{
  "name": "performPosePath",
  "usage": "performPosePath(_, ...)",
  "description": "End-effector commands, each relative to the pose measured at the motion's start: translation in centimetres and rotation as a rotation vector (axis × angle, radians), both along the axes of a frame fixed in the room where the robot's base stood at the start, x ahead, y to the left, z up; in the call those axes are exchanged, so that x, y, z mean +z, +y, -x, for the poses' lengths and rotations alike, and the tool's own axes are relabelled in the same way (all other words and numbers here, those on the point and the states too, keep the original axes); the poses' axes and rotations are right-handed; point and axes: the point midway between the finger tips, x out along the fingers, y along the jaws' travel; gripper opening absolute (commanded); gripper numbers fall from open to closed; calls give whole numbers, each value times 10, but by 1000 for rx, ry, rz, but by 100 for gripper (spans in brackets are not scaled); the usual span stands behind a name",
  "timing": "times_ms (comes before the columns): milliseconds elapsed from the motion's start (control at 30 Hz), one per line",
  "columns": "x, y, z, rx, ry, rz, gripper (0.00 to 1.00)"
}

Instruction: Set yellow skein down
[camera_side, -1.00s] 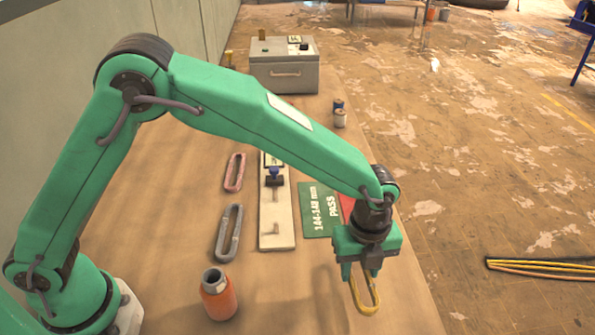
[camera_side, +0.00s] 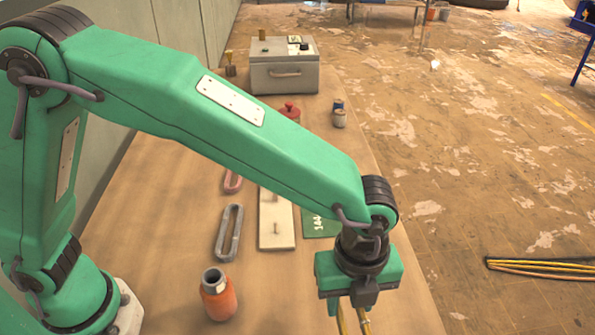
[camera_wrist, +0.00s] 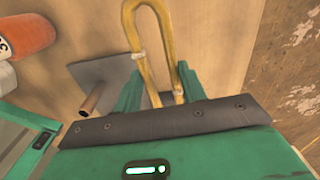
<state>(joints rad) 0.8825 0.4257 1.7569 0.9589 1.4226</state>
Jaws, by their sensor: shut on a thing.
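My gripper (camera_side: 350,312) is near the front right of the bench, pointing down. It is shut on the yellow skein (camera_side: 364,322), a long narrow loop whose lower part is cut off by the bottom of the side view. A pale tie shows around one strand. I cannot tell whether the skein touches anything below.
In the wrist view a grey plate with a copper peg (camera_wrist: 95,100) lies beside my gripper. The orange bottle (camera_side: 218,298), grey skein (camera_side: 229,232) and pale pegged board (camera_side: 276,235) stand to the left. The green mat (camera_side: 320,228) is partly hidden.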

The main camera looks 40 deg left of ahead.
Motion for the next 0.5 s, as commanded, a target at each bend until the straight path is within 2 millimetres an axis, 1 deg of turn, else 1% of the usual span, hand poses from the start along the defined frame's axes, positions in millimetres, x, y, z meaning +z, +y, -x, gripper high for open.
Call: performPosePath(500, 0, 3, -2, 1, 0, 0, 19)
